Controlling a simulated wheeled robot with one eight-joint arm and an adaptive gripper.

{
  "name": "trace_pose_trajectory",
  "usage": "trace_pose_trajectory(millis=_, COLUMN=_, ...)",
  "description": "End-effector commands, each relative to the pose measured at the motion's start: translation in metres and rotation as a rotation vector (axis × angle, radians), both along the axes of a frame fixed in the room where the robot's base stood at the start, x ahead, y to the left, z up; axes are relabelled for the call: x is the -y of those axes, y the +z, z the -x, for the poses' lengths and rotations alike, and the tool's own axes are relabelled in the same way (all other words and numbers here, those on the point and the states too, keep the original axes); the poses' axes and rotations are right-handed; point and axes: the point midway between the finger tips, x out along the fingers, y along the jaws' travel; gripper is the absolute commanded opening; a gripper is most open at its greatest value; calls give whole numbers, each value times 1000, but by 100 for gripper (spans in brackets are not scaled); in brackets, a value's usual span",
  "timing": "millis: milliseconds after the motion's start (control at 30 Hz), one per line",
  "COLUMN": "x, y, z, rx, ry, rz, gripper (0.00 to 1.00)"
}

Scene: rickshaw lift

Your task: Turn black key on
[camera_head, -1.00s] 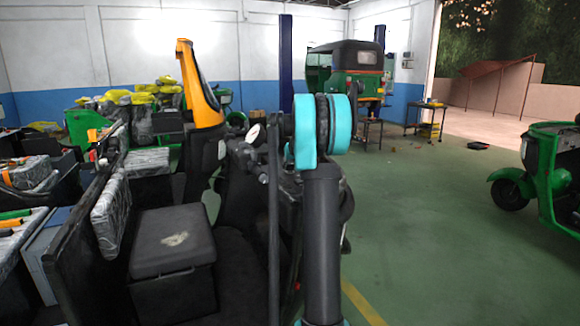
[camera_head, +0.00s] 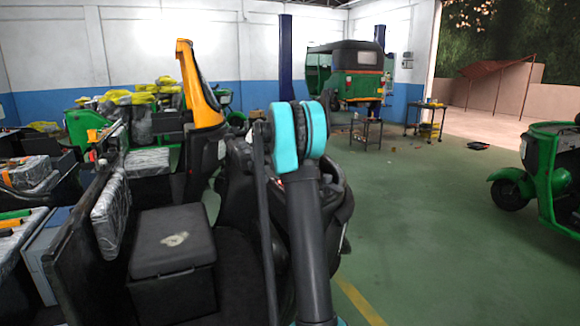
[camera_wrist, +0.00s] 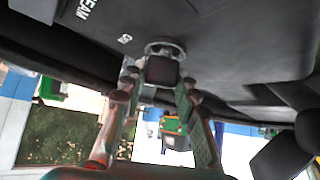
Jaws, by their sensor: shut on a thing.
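In the wrist view, the black key (camera_wrist: 162,70) sits in a round silver lock (camera_wrist: 165,47) on a dark dashboard panel (camera_wrist: 230,45). White lettering that includes "BEAM" is printed on the panel. My gripper (camera_wrist: 161,88) reaches up to the key with one finger on each side. It is shut on the black key, though the exact contact is hard to see. In the head view, my arm hides the gripper and the key. The key's turn angle cannot be told clearly.
A black box seat (camera_head: 172,255) stands left of my arm inside the open rickshaw. An orange-yellow pillar (camera_head: 198,85) rises beyond it. A green rickshaw (camera_head: 548,170) stands at the right, another (camera_head: 345,72) at the back. Green floor (camera_head: 430,230) is clear on the right.

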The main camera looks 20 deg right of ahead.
Motion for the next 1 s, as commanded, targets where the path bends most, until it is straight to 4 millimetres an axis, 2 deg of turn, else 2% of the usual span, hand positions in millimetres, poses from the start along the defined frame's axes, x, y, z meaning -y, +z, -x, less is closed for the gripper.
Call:
trace_pose_trajectory(millis=300, x=-1, y=0, z=0, rx=0, ry=-85, rz=-1, gripper=1)
trace_pose_trajectory(millis=733, x=0, y=-1, z=0, rx=-1, ry=-95, rz=-3, gripper=1)
trace_pose_trajectory(millis=767, x=0, y=-1, z=1, rx=-2, ry=-95, rz=-2, gripper=31)
trace_pose_trajectory(millis=933, x=0, y=-1, z=0, rx=-1, ry=-95, rz=-2, gripper=52)
trace_pose_trajectory(millis=1000, x=0, y=-1, z=0, rx=-1, ry=-95, rz=-2, gripper=52)
